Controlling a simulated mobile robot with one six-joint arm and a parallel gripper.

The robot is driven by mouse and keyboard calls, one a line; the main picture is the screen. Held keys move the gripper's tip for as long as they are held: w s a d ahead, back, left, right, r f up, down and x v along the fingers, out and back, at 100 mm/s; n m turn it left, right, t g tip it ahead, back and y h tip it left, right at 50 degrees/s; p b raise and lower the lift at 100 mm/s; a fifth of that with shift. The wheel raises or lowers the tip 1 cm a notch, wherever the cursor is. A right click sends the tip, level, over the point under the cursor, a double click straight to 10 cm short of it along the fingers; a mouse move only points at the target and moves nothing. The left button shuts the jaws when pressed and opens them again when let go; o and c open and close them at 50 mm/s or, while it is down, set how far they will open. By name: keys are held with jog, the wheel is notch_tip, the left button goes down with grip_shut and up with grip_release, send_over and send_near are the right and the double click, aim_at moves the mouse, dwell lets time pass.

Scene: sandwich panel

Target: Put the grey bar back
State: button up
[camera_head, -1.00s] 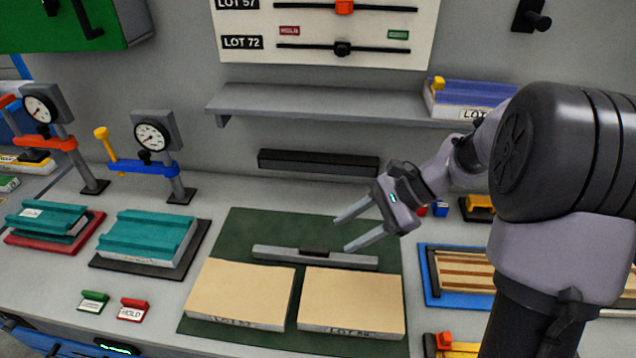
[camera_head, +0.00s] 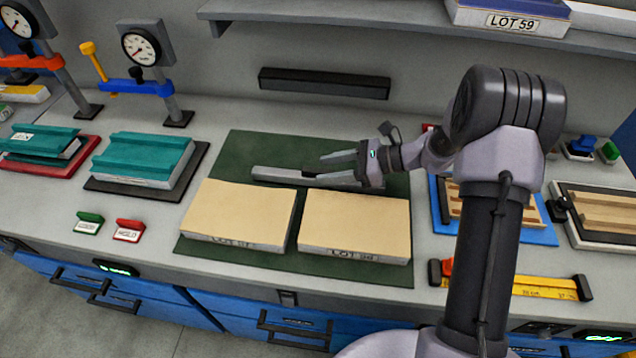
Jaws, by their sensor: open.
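The grey bar (camera_head: 277,174) lies on the dark green mat (camera_head: 262,146), just behind two tan panels. It has a dark section near its middle. My gripper (camera_head: 322,167) is open, with its fingers pointing left over the right part of the bar and hiding some of it. I cannot tell whether the fingers touch the bar. The left panel (camera_head: 240,212) and the right panel (camera_head: 354,224) lie side by side with a narrow gap; both carry LOT labels on their front edges.
A dark rail (camera_head: 324,83) runs along the back wall behind the mat, below a grey shelf (camera_head: 370,32). Teal pieces (camera_head: 142,155) and dial gauges (camera_head: 141,46) stand at left. A green tag (camera_head: 88,222) and red tag (camera_head: 128,230) sit front left. A yellow ruler (camera_head: 540,287) lies right.

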aim_at(318, 170)
jog(key=x, duration=0.3)
jog(key=shift+a+f+b, duration=0.1)
jog(key=shift+a+b, duration=0.05)
jog(key=shift+b, duration=0.2)
jog(key=shift+c, duration=0.4)
grip_shut()
dwell(0.5)
